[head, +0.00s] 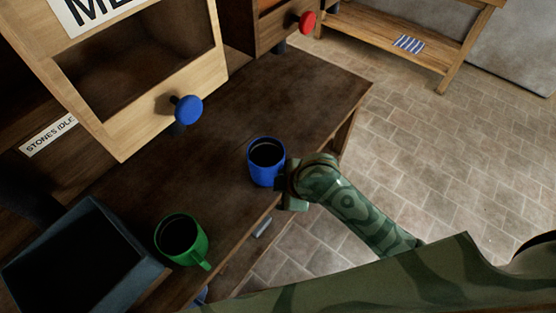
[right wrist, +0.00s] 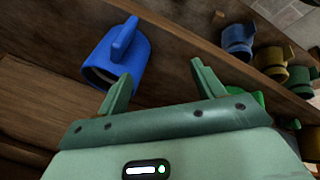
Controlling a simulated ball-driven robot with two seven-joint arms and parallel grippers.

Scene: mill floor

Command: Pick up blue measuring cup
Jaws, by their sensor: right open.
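The blue measuring cup (head: 266,153) stands upright on the dark wooden bench, near its front edge. My right gripper (head: 286,190) is just to the right of the cup in the head view, and its hand hides part of the cup's lower right side. In the right wrist view, the blue cup (right wrist: 118,62) with its handle lies beyond the left finger, not between the fingers. The right gripper (right wrist: 158,85) is open there, with nothing between its fingertips. Whether a finger touches the cup I cannot tell. My left gripper is not in view.
A green cup (head: 182,240) stands nearer on the bench, beside a dark open bin (head: 128,235). A wooden bin with a blue knob (head: 188,109) stands behind. The bench's far right part is clear. Several cups, one yellow (right wrist: 270,60), show in the right wrist view.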

